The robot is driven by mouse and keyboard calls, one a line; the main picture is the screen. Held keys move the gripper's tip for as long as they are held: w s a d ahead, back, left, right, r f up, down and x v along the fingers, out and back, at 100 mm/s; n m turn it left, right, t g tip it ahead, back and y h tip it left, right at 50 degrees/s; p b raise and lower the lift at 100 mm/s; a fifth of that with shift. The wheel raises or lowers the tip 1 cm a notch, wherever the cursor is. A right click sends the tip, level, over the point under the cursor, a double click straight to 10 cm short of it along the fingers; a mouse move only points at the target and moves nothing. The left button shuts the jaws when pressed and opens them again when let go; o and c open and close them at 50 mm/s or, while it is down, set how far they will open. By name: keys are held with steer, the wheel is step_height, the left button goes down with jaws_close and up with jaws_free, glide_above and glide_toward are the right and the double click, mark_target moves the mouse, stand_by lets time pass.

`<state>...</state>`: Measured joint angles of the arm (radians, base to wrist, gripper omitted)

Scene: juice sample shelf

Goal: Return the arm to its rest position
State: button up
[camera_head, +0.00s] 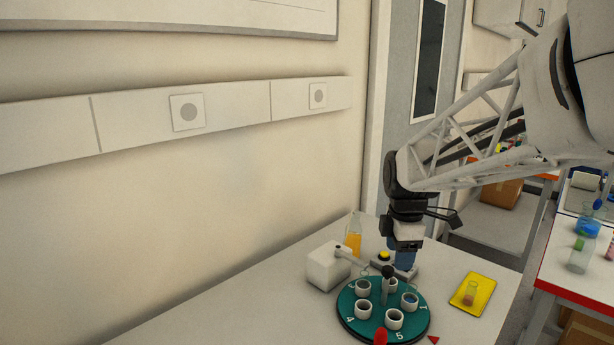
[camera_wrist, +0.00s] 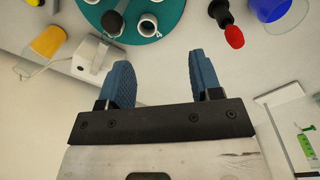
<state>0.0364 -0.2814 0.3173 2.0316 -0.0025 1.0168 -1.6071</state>
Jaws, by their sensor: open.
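My gripper (camera_head: 405,262) hangs from the arm, pointing down, above the back of the white table in the head view. In the wrist view my gripper (camera_wrist: 164,75) shows two blue fingers spread well apart with nothing between them. A teal turntable (camera_head: 348,321) with several white cups and a dark-knobbed centre post stands just in front of the gripper in the head view. The turntable (camera_wrist: 113,18) is partly cut off at the top of the wrist view. Whether the fingers touch anything on the table cannot be told.
A white box (camera_head: 327,267) and an orange-filled bottle (camera_head: 353,240) stand left of the gripper. A yellow tray (camera_head: 484,291) with a small vessel lies to the right. The table's left front (camera_head: 230,325) is clear.

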steer(key=s+a+f+m+t, duration=0.1)
steer(key=s+m+t, duration=0.1)
steer(key=s+m, duration=1.6)
steer(key=shift+s+a+f, duration=0.2)
steer(key=shift+s+a, duration=0.1)
steer(key=shift+s, duration=3.4)
